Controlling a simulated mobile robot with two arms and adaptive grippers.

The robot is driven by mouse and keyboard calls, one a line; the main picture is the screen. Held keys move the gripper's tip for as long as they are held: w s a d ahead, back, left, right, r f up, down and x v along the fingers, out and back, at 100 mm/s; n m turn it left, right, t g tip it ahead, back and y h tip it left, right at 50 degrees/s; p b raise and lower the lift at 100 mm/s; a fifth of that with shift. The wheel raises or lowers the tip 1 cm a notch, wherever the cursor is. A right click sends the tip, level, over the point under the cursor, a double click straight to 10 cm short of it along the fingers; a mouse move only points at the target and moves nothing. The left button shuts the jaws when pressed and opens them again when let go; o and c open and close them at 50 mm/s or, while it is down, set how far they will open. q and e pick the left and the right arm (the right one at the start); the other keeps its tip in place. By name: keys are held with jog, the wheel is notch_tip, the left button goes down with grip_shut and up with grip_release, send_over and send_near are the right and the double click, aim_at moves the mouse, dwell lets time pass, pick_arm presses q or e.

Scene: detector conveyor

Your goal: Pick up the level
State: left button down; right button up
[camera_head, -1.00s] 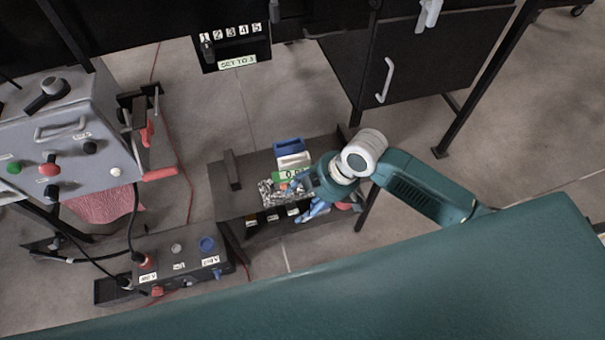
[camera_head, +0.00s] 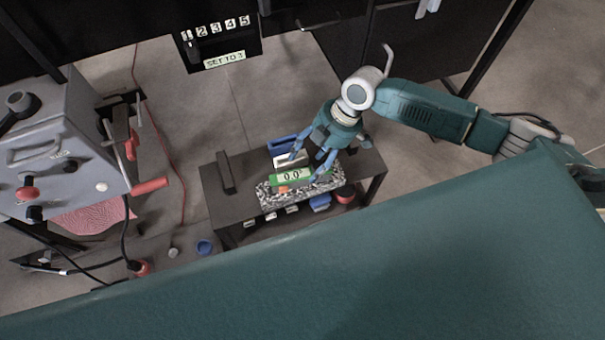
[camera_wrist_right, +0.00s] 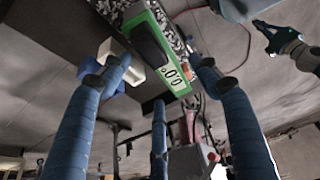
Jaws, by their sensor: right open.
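The level is a green block with a white display reading 0.0 (camera_head: 292,178). It lies on a speckled grey block (camera_head: 268,201) on the small dark table, and its green body with a dark window also shows in the wrist view (camera_wrist_right: 161,50). My right gripper (camera_head: 306,166) is open, with blue fingers spread above and beside the level's right part. In the wrist view, the right gripper's fingers (camera_wrist_right: 160,78) are apart with nothing between their tips; contact with the level cannot be told. A teal and blue piece, seemingly my left gripper (camera_wrist_right: 275,38), shows at the upper right there.
A blue container (camera_head: 285,146) and a white block (camera_head: 288,162) stand just behind the level. A dark bar (camera_head: 226,172) lies on the table (camera_head: 215,200) at left. A grey control box (camera_head: 60,150) with red handles stands further left. The floor behind the table is clear.

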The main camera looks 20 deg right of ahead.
aim_at(302, 171)
jog(key=shift+a+f, duration=0.1)
jog(key=shift+f, duration=0.25)
jog(key=x, duration=0.4)
jog(key=shift+a+f+p, duration=0.15)
jog(key=shift+a+p, duration=0.05)
jog(key=shift+p, duration=0.15)
jog(key=shift+a+f, duration=0.1)
jog(key=shift+f, duration=0.25)
pick_arm(q)
jog(key=shift+w+d+r, duration=0.1)
jog(key=shift+w+r, duration=0.3)
jog(key=shift+w, duration=0.45)
pick_arm(e)
jog(key=shift+c, duration=0.5)
pick_arm(q)
jog(key=shift+s, duration=0.4)
pick_arm(e)
jog(key=c, duration=1.4)
jog(key=shift+o, duration=0.2)
jog(key=shift+r, duration=0.1)
